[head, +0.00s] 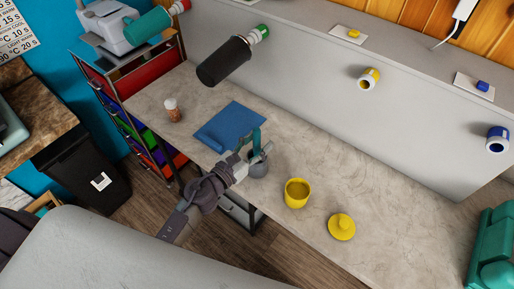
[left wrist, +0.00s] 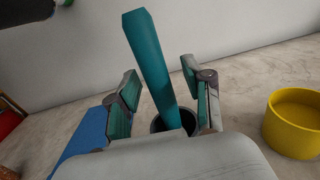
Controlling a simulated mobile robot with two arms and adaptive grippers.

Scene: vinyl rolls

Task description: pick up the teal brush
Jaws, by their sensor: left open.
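The teal brush (left wrist: 150,60) stands slightly tilted in a dark grey cup (left wrist: 157,123), its lower part hidden inside. In the head view the brush (head: 256,136) shows just above my left gripper (head: 254,155), and the grey cup (head: 258,170) stands on the counter below it. My left gripper is open, with one finger on each side of the brush in the left wrist view. I see gaps at both fingers there. My right gripper is not in view.
A yellow cup (head: 297,194) and a yellow lid (head: 341,227) stand right of the grey cup on the counter (head: 330,165). A blue mat with a roll (head: 232,125) lies to the left. A small shaker (head: 172,110) stands further left. Vinyl rolls stick out from the wall panel.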

